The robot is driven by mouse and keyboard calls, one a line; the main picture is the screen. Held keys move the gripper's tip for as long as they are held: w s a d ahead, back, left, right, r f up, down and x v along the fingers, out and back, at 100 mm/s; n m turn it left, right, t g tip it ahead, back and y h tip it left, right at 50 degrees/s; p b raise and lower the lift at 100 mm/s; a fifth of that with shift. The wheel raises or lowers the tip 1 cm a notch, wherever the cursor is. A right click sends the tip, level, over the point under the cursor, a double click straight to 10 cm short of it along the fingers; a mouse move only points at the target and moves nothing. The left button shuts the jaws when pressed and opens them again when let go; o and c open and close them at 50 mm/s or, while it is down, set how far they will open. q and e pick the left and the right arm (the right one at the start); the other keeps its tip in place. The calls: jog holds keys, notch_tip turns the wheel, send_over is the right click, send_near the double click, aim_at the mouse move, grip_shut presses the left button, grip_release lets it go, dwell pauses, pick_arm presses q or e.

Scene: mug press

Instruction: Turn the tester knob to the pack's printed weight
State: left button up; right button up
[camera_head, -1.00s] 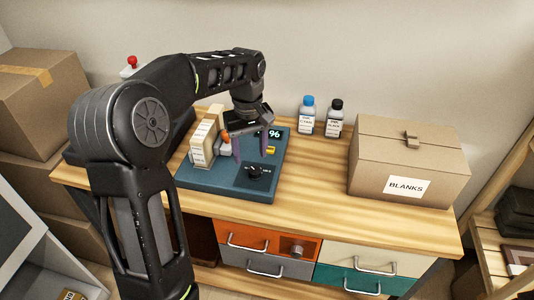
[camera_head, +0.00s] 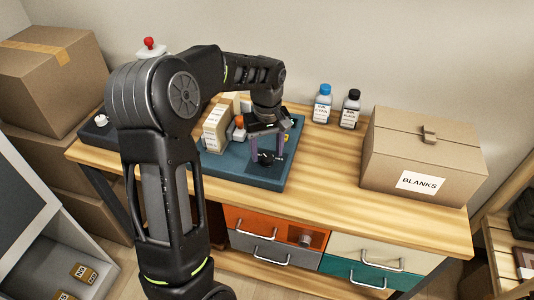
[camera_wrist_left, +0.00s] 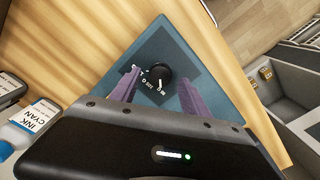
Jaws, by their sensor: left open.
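The black tester knob (camera_head: 266,157) stands on the dark panel at the front right of the blue tester (camera_head: 232,166). It also shows in the left wrist view (camera_wrist_left: 160,73), with a white pointer mark and printing around it. My left gripper (camera_head: 268,152) is open above the knob, its purple fingers pointing down. In the wrist view the fingertips lie on either side of the knob; I cannot tell whether they touch it. The pale pack (camera_head: 215,131) stands at the tester's left; its print is too small to read. The tester's number display is hidden behind my gripper.
An orange-topped part (camera_head: 239,128) stands beside the pack, close to my gripper. Two ink bottles (camera_head: 322,104) and a cardboard box marked BLANKS (camera_head: 420,160) stand to the right. The wooden table (camera_head: 330,165) between tester and box is clear.

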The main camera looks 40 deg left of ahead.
pick_arm(q)
jog(key=shift+f, duration=1)
jog(key=shift+c, duration=0.3)
grip_shut()
